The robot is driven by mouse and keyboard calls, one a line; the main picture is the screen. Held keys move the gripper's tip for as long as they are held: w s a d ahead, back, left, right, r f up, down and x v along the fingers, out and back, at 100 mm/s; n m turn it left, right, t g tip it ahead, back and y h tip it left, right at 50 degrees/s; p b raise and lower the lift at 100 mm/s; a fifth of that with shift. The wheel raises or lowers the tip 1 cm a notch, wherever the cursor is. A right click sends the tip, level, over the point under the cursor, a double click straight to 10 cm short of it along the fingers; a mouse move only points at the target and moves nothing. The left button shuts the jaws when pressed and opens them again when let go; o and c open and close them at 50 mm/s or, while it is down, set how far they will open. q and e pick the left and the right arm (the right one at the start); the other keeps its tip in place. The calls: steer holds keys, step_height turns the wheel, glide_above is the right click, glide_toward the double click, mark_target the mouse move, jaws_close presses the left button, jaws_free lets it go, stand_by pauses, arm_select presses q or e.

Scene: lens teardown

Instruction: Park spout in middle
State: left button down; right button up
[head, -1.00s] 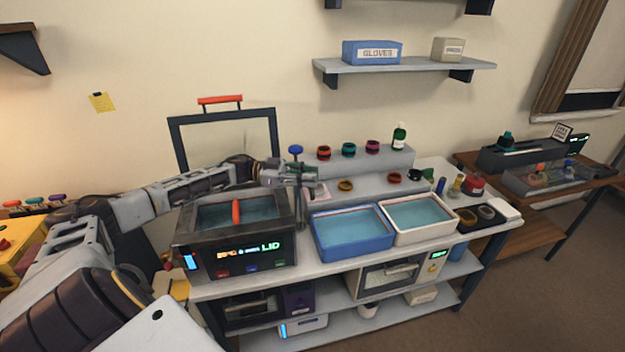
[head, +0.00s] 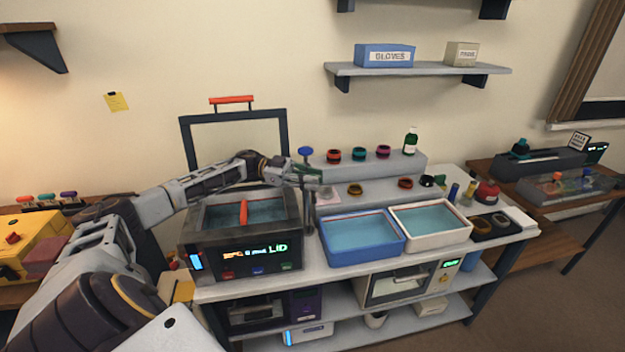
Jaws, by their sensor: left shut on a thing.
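A thin grey post (head: 309,212) with a blue knob (head: 306,151) on top stands between the dark tank on the left and the blue tub. It looks like the stand of the spout. My left gripper (head: 308,176) is at the upper part of this post, just below the knob, and is shut on the spout. The spout itself is mostly hidden by the fingers, so I cannot tell exactly where its tip points. My right gripper is not in view.
The dark tank (head: 204,247) holds water and an upright orange piece (head: 243,212); its framed lid (head: 285,140) stands raised behind. The blue tub (head: 365,256) and white tub (head: 440,240) hold water. Coloured rings and a green bottle (head: 410,141) stand on the stepped shelf behind.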

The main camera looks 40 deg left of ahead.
arm_select(q)
steer(key=c, duration=1.2)
jaws_free()
steer(key=shift+r, duration=5.05)
steer(key=shift+f, duration=0.1)
